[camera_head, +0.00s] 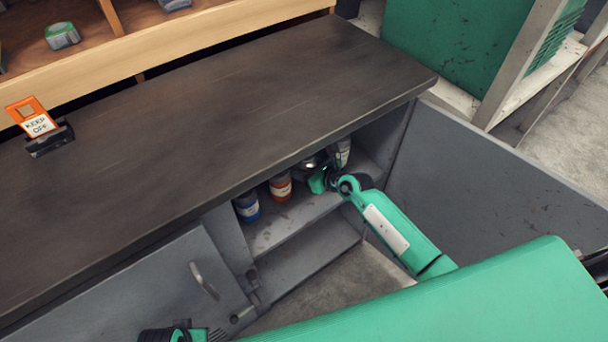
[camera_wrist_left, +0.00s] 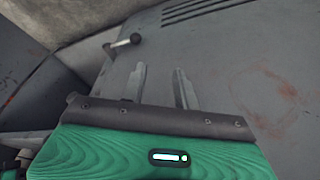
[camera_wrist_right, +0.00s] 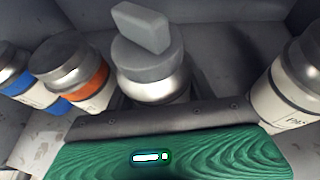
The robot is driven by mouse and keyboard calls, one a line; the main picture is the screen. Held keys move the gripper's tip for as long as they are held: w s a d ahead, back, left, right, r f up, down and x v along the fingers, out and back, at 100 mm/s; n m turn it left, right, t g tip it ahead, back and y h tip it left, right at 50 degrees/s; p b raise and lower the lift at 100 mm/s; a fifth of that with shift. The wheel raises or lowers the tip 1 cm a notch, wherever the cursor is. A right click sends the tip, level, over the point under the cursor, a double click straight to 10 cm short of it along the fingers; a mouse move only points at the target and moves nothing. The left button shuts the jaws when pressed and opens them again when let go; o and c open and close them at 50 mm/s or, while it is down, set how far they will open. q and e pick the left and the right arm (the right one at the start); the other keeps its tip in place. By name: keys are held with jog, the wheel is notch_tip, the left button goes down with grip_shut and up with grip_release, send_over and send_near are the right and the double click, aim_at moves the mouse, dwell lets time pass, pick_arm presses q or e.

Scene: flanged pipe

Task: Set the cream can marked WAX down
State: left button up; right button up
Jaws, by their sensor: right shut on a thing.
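My right gripper (camera_head: 325,178) reaches into the open cabinet under the dark worktop. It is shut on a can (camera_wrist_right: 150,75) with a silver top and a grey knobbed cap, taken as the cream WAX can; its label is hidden. In the right wrist view the can stands about upright between the hidden fingers. I cannot tell whether its base touches the shelf (camera_head: 275,232). My left gripper (camera_wrist_left: 161,85) is open and empty in front of a grey cabinet panel, and it barely shows at the bottom of the head view.
A blue-banded can (camera_head: 247,207) and an orange-banded can (camera_head: 281,188) stand left of the held can. A pale can (camera_wrist_right: 288,90) with unclear lettering stands right. The worktop edge overhangs the shelf. An open door (camera_head: 480,190) flanks the right side; a KEEP OFF sign (camera_head: 38,124) stands on top.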

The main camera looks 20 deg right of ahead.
pick_arm(q)
jog(key=shift+a+r+b, duration=0.1)
jog(key=shift+r+b, duration=0.45)
jog(key=shift+r, duration=0.95)
pick_arm(e)
jog(key=shift+w+f, duration=0.15)
jog(key=shift+f, duration=0.7)
jog(key=shift+w+f, duration=0.1)
jog(key=shift+f, duration=0.7)
jog(key=shift+f, duration=0.15)
jog(key=o, duration=0.5)
jog(key=shift+c, duration=0.2)
pick_arm(q)
jog(key=shift+r, duration=0.25)
